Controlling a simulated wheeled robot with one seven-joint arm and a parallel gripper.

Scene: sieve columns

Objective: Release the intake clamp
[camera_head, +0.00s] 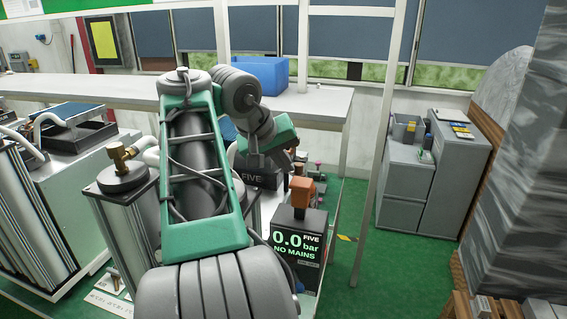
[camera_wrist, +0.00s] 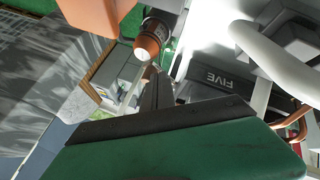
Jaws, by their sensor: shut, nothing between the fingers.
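My gripper (camera_head: 284,159) is behind my arm in the head view, just above a dark box marked FIVE (camera_head: 256,178). In the wrist view its dark, narrow fingers (camera_wrist: 151,88) are together with nothing between them. The FIVE box (camera_wrist: 222,83) is right of the fingers there, and an orange-brown cylinder with a pale end (camera_wrist: 151,42) is just above the fingertips. A white curved pipe (camera_wrist: 265,55) is at the upper right. I cannot tell which part is the intake clamp. My arm hides much of the column behind it.
A display unit (camera_head: 297,245) reads FIVE, 0.0 bar, NO MAINS; an orange block (camera_head: 302,190) stands on top. A metal column with a brass valve (camera_head: 120,155) stands left of my arm.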

